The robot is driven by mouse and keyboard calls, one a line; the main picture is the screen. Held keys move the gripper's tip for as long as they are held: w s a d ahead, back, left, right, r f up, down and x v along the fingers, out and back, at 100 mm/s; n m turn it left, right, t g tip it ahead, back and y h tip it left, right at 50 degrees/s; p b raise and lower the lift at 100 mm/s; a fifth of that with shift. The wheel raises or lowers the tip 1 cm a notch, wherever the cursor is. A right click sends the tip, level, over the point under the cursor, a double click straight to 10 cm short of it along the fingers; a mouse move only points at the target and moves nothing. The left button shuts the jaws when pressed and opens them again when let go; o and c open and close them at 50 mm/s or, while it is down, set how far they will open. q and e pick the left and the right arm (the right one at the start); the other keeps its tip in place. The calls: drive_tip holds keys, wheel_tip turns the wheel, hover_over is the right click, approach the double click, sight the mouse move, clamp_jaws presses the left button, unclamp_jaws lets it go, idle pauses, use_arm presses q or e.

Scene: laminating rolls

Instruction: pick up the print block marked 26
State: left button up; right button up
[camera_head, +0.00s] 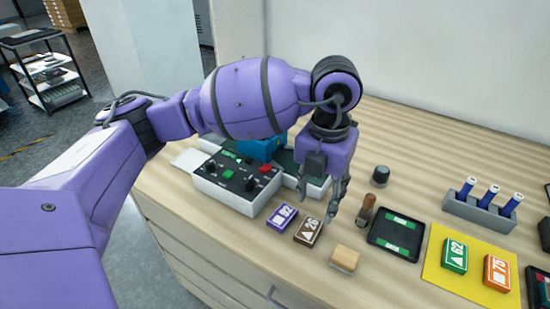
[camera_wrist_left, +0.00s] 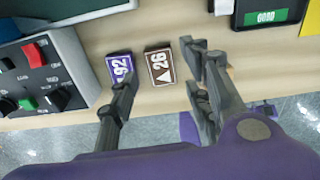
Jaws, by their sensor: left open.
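The print block marked 26 (camera_head: 307,232) is a small brown block with a white triangle, lying on the wooden table; it also shows in the left wrist view (camera_wrist_left: 160,66). A purple block marked 92 (camera_head: 282,217) lies close to its left, and it shows in the left wrist view (camera_wrist_left: 119,69). My left gripper (camera_head: 330,205) is open and empty, pointing down above and slightly right of the brown block. In the left wrist view its fingers (camera_wrist_left: 160,85) spread to either side of the brown block's position. My right gripper is not in view.
A control box (camera_head: 236,181) with knobs stands left of the blocks. A tan block (camera_head: 345,259), a wooden-handled stamp (camera_head: 366,210) and a black tray (camera_head: 397,234) are to the right. A yellow mat (camera_head: 436,270) with green and orange blocks lies farther right.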

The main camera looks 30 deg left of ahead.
sight(312, 225)
use_arm(q)
drive_tip(key=shift+s+f, duration=0.3)
drive_tip(key=shift+f, duration=0.3)
drive_tip(key=shift+s+f, duration=0.25)
drive_tip(key=shift+f, duration=0.35)
wheel_tip(312, 225, down, 4)
drive_tip(key=shift+a+f, duration=0.15)
drive_tip(key=shift+f, duration=0.35)
drive_tip(key=c, duration=0.9)
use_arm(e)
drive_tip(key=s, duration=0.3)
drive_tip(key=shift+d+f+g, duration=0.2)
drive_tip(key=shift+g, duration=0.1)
use_arm(q)
drive_tip(key=shift+r, duration=0.15)
